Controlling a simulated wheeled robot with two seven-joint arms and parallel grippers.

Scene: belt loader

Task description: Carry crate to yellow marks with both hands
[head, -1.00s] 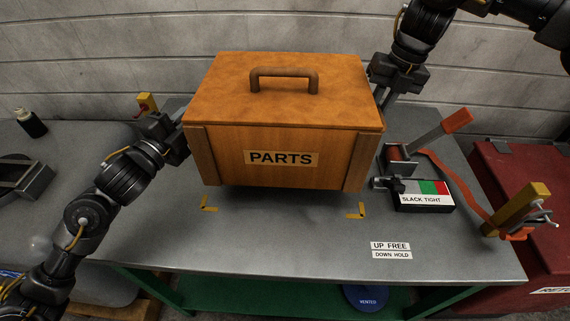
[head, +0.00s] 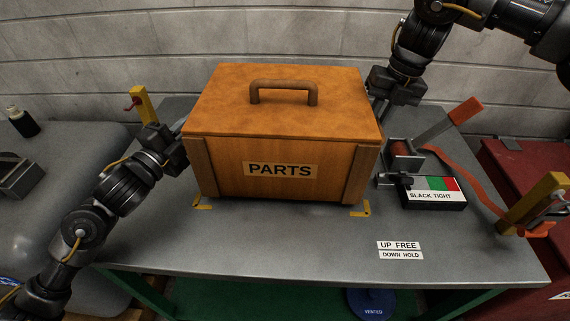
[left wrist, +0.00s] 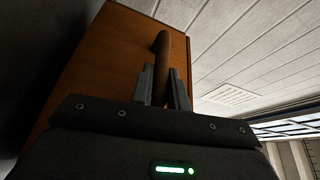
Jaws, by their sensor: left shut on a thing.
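The wooden PARTS crate (head: 225,180) is level, its lower front edge just behind the two front yellow marks (head: 202,204) (head: 362,209) on the grey table. I cannot tell whether its base touches the tabletop. My left gripper (head: 181,148) is at the crate's left side. In the left wrist view my left gripper (left wrist: 163,84) is shut on a brown side handle (left wrist: 163,50) of the crate (left wrist: 110,50). My right gripper (head: 381,106) is at the crate's right side, its fingertips partly hidden. Any rear marks are hidden by the crate.
Right of the crate are a ratchet with an orange lever (head: 465,111) and strap (head: 470,180), and a SLACK TIGHT indicator (head: 436,196). Yellow posts stand at left (head: 143,104) and right (head: 536,196). The table front (head: 270,237) is clear.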

